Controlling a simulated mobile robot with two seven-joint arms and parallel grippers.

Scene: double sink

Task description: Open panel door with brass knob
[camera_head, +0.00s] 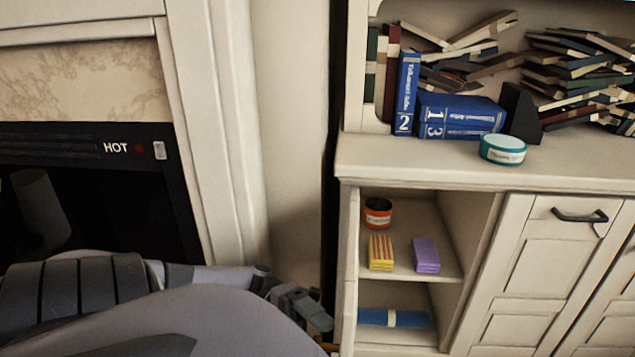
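A cream cabinet (400,182) stands on the right, and its left compartment is open, with the shelves inside showing. A narrow cream panel (346,270), seen nearly edge-on, stands at the compartment's left side. It looks like the door swung wide open. A small brass-coloured bit (328,347), possibly the knob, shows low beside the panel and is mostly hidden. My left gripper (312,312) is just left of the panel, close to it. I cannot tell whether it touches the panel or how its fingers are set. My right gripper is not in view.
The shelves hold an orange-and-black tin (378,212), a yellow striped pack (381,252), a purple pack (426,254) and a blue roll (393,318). A closed door with a black handle (579,215) is to the right. Books (461,115) and a teal tin (503,150) sit above. A fireplace (90,190) is left.

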